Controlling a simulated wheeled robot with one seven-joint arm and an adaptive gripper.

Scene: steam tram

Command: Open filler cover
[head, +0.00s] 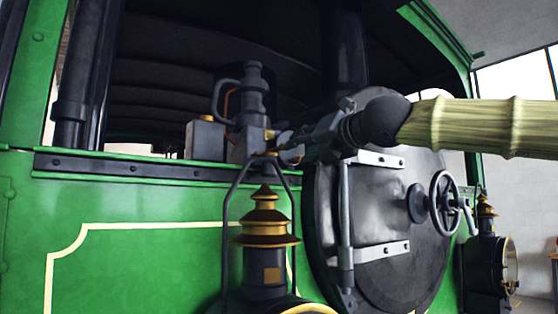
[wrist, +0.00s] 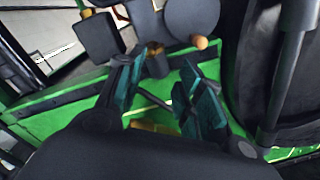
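A small dark box with a brass knob on top (head: 205,137) stands on the green ledge, left of a dark pump-like fitting (head: 253,100). It may be the filler, but I cannot tell for sure which part is its cover. The box also shows in the wrist view (wrist: 98,38), upper left, beyond the fingers. My gripper (head: 284,146) is just right of the fitting, pointing left, with the lamp handle's top close by. In the wrist view my gripper (wrist: 160,82) has its teal fingers apart, with no object clearly held between them.
A lamp with a tall wire handle (head: 265,240) stands below my gripper. The round dark door (head: 385,220) with hinges and a handwheel (head: 446,203) is to the right. A second lamp (head: 490,262) is at far right. A dark vertical pipe (head: 98,80) stands at left.

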